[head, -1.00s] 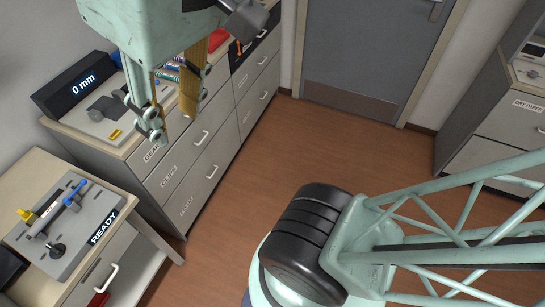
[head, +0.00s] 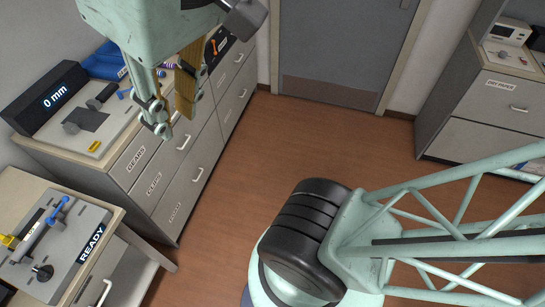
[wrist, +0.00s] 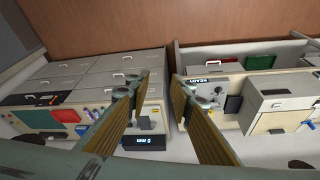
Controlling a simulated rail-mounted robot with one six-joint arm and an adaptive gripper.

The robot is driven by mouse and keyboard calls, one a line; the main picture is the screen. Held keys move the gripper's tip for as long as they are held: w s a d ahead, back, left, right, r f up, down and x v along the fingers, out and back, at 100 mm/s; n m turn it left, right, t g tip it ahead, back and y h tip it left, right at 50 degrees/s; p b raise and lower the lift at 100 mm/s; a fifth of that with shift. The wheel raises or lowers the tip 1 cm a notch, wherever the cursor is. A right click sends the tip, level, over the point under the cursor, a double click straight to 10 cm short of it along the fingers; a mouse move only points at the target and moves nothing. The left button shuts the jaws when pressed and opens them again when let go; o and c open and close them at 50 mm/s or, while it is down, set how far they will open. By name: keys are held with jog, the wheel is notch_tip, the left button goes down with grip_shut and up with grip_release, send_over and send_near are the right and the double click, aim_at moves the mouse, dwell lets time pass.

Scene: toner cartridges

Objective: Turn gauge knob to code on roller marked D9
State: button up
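In the wrist view the small lit display (wrist: 143,141) shows upside down. A grey READY fixture (head: 55,245) at the lower left holds a roller-like bar (head: 38,232) with a pale marked band; I cannot read the mark. It has a black knob (head: 42,272). My gripper (head: 174,118) hangs empty above the cabinet side; in the wrist view (wrist: 160,80) its fingers are spread wide.
A drawer cabinet (head: 160,170), labelled GEARS and CLIPS, stands under the gauge. A blue item (head: 105,60) and a dark panel with an orange tool (head: 214,45) lie behind. The wooden floor (head: 240,150) is open. A grey door (head: 340,50) is at the back.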

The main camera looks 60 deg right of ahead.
jog(key=w+a+f+g, duration=0.1)
jog(key=w+a, duration=0.2)
jog(key=w, duration=0.4)
jog(key=w+a, duration=0.3)
jog(key=w, duration=0.4)
jog(key=n+g+b, duration=0.1)
jog(key=n+g, duration=0.2)
send_over(39, 271)
notch_tip(39, 271, down, 30)
jog(key=shift+f+b, duration=0.35)
jog(key=shift+f, duration=6.5)
jog(key=shift+c, duration=0.7)
